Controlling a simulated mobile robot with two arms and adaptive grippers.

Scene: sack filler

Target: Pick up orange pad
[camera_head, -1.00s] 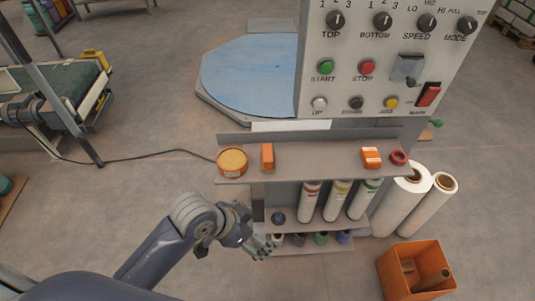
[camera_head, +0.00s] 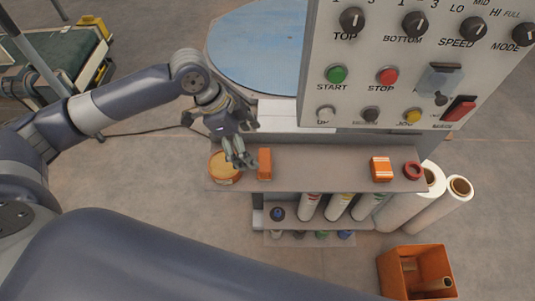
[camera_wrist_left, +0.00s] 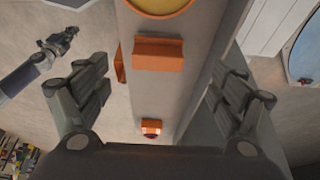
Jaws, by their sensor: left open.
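The orange pad (camera_head: 265,164), a small plain orange block, sits on the grey shelf below the control panel, just right of the round orange tin (camera_head: 225,167). In the left wrist view the pad (camera_wrist_left: 158,54) appears in the gap between my fingers, apart from them. My left gripper (camera_head: 246,141) is open and empty above the shelf's left end, over and slightly behind the tin and pad. My right gripper (camera_wrist_left: 68,40) shows small at the left of the left wrist view; its jaws are too small to judge.
An orange box with white bands (camera_head: 381,169) and a red ring (camera_head: 412,170) sit at the shelf's right end. The shelf (camera_head: 315,171) is bare between box and pad. The control panel (camera_head: 420,70) rises behind. Several tubes stand on a lower shelf.

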